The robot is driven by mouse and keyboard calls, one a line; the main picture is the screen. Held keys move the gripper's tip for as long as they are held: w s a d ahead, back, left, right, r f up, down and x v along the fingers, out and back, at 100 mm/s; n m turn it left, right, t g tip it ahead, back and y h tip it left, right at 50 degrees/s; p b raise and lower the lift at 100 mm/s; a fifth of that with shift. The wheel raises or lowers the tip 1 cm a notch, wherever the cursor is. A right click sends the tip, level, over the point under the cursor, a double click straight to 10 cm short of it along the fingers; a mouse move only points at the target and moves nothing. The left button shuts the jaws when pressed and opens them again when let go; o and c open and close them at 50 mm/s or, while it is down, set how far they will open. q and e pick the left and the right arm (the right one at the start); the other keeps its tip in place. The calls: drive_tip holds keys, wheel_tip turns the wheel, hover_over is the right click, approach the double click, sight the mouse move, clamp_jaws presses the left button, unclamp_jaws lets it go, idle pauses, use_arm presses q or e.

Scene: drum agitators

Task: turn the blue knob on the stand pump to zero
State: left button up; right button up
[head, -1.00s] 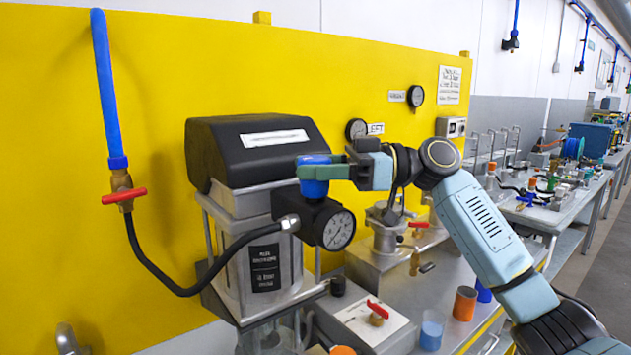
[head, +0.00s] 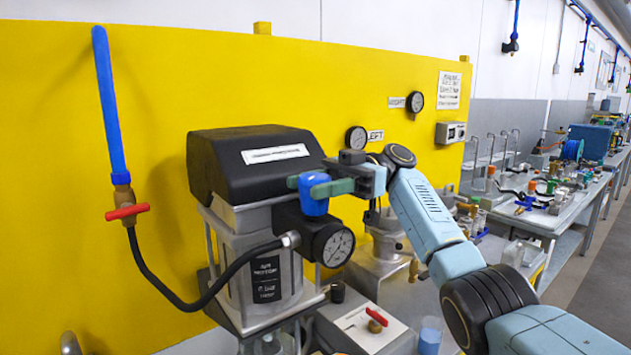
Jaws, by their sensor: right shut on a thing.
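The stand pump (head: 262,225) has a black hood and a grey metal body, and stands against the yellow panel. Its blue knob (head: 313,203) sits above the round pressure gauge (head: 334,245). My right gripper (head: 314,186) is shut on the blue knob, with its green fingers on either side of it. The fingers hide part of the knob. The gauge needle is too small to read surely. My left gripper is not in view.
A blue hose with a red-handled valve (head: 127,212) hangs at the left, and a black hose runs from it to the pump. A box with a red lever (head: 376,318) and a clear cup of blue liquid (head: 430,336) stand in front. Wall gauges (head: 356,138) are behind my right arm.

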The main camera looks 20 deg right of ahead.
drive_tip(key=shift+f, duration=0.15)
drive_tip(key=o, duration=1)
drive_tip(key=shift+a, duration=0.1)
drive_tip(key=shift+c, duration=0.2)
